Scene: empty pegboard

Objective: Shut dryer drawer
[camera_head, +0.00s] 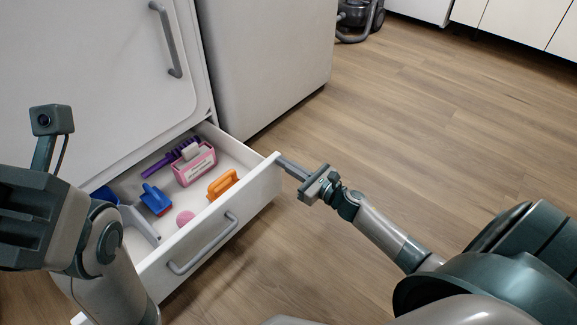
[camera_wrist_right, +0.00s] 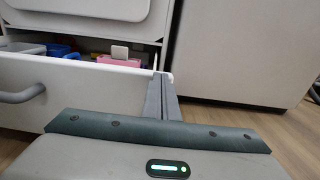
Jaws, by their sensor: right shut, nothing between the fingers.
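The white dryer drawer (camera_head: 262,188) is pulled out at the base of the white dryer (camera_head: 80,70). It has a grey bar handle (camera_head: 203,243) on its front and holds several items. My right gripper (camera_head: 281,161) is shut and empty, its fingertips at the top right corner of the drawer front. In the right wrist view the closed fingers (camera_wrist_right: 162,95) point at the right end of the drawer front (camera_wrist_right: 90,92); I cannot tell if they touch it. My left gripper (camera_head: 20,225) is at the left edge, its fingertips out of frame.
Inside the drawer are a pink box (camera_head: 195,165), an orange brush (camera_head: 222,184), a blue item (camera_head: 156,200), a pink round item (camera_head: 185,218) and a purple brush (camera_head: 165,160). A white appliance (camera_head: 270,60) stands right of the dryer.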

